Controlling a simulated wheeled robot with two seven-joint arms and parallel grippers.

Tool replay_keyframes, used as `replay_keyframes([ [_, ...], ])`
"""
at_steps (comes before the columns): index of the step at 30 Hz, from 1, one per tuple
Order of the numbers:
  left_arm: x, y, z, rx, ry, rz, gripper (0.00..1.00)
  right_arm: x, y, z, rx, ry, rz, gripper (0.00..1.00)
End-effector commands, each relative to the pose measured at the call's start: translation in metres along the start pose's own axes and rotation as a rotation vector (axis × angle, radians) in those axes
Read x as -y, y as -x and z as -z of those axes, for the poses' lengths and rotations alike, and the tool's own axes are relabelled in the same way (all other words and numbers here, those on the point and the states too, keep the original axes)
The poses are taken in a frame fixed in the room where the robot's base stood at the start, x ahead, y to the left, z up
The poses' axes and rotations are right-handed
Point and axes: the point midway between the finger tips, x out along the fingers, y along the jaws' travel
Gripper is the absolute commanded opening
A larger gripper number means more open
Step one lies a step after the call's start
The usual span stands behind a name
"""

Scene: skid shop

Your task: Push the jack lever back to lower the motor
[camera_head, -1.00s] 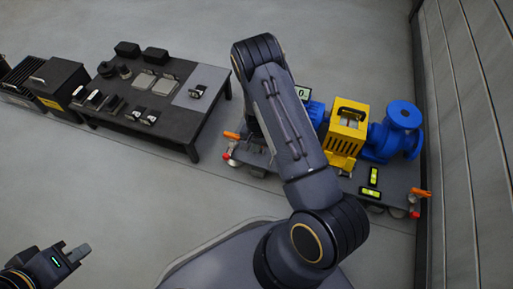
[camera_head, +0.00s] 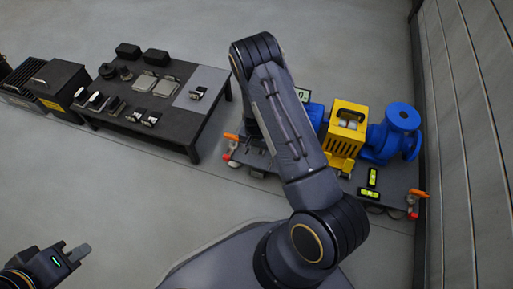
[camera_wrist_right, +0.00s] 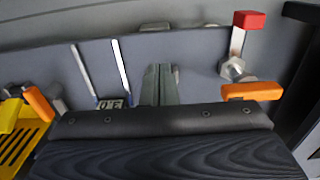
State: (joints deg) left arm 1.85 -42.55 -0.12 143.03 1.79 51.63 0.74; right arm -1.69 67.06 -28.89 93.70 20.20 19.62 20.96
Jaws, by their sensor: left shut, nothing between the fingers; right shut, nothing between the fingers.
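The blue motor (camera_head: 315,113) sits on the dark skid, mostly hidden behind my right arm in the head view. At the skid's left end are an orange handle (camera_head: 231,136) and a red-tipped part (camera_head: 226,157). In the right wrist view a red-tipped lever (camera_wrist_right: 242,38) stands above a hex nut, with an orange handle (camera_wrist_right: 251,91) below it. I cannot tell which is the jack lever. My right gripper (camera_wrist_right: 160,72) is shut and empty, left of the red-tipped lever and apart from it in the picture. My left gripper (camera_head: 82,250) is shut and empty, far from the skid.
A yellow guard (camera_head: 342,145) and blue pump (camera_head: 402,118) stand right of the motor. Two yellow-green levels (camera_head: 370,184) lie on the skid (camera_head: 405,178). A black table (camera_head: 180,128) with parts stands left. A ribbed wall (camera_head: 470,150) is close on the right.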

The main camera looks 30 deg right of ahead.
Motion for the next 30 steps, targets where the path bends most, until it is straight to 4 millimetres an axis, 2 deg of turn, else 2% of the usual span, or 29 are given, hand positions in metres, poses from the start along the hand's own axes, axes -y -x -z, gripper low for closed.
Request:
replay_keyframes([
  [1, -0.003, 0.007, 0.004, 0.000, 0.000, 0.000, 0.00, 0.000, 0.010, 0.000, 0.000, 0.000, 0.000, 0.00],
  [15, -0.016, 0.036, 0.018, 0.000, 0.000, 0.000, 0.00, 0.000, 0.057, 0.000, 0.000, -0.001, 0.000, 0.00],
  [30, -0.017, 0.037, 0.018, 0.000, 0.000, 0.000, 0.00, 0.000, 0.059, 0.000, 0.000, -0.001, 0.000, 0.00],
])
